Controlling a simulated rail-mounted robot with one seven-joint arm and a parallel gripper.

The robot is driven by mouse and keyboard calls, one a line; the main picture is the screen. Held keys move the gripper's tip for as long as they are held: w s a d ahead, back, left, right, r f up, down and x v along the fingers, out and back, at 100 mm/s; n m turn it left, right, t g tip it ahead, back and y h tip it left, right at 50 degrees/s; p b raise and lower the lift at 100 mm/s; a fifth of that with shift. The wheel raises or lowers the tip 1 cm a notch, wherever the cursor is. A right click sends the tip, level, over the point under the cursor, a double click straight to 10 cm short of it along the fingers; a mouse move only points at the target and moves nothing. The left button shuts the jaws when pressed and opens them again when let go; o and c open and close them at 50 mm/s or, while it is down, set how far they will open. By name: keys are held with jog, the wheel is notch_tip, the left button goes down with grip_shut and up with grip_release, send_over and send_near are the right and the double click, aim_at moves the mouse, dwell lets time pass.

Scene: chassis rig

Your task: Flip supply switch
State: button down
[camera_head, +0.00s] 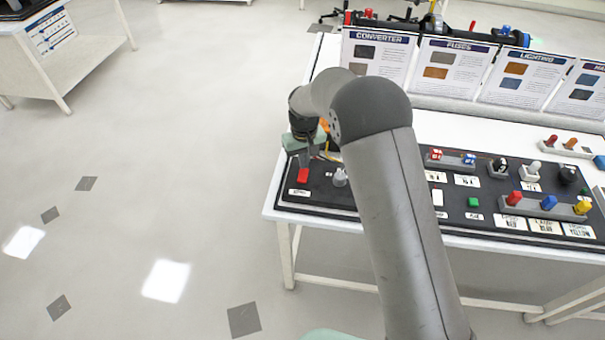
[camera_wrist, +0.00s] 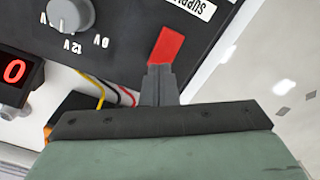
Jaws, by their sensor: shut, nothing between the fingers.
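The supply switch is a red lever (camera_head: 302,175) at the left end of the black panel, and it also shows in the wrist view (camera_wrist: 166,46). The "SUPPLY" label (camera_wrist: 192,8) is beside it, partly cut off by the frame's top edge. My gripper (camera_wrist: 159,72) is shut, with its fingertips right at the lower end of the red lever. I cannot tell whether they touch it.
A grey knob (camera_wrist: 70,14) marked in volts and a red display reading 0 (camera_wrist: 14,71) are beside the switch. Yellow, red and black wires (camera_wrist: 104,90) run near my fingers. Coloured plugs (camera_head: 548,203) and info boards (camera_head: 450,70) are to the right. Open floor lies left.

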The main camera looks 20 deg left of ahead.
jog(key=shift+f+b, duration=0.7)
jog(key=shift+f, duration=0.3)
dwell(0.3)
jog(key=shift+r+p, duration=1.75)
jog(key=shift+r, duration=1.8)
jog(key=shift+d, duration=0.1)
jog(key=s+d+r+m, duration=0.1)
jog(key=s+d+r, duration=0.2)
jog(key=d+r, duration=0.3)
jog(key=s+d+r+m, duration=0.2)
jog(key=s+d+r, duration=0.15)
jog(key=d, duration=0.45)
jog(key=s+d+r+m, duration=0.1)
jog(key=s+d+r, duration=0.25)
jog(key=d, duration=0.45)
jog(key=s+d+m, duration=0.1)
jog(key=s+d, duration=0.4)
jog(key=s, duration=0.4)
jog(key=s+d+r+m, duration=0.1)
jog(key=s+d+m, duration=0.1)
jog(key=s+d, duration=0.4)
jog(key=s, duration=0.4)
jog(key=shift+s+d+t, duration=0.2)
jog(key=shift+t, duration=0.1)
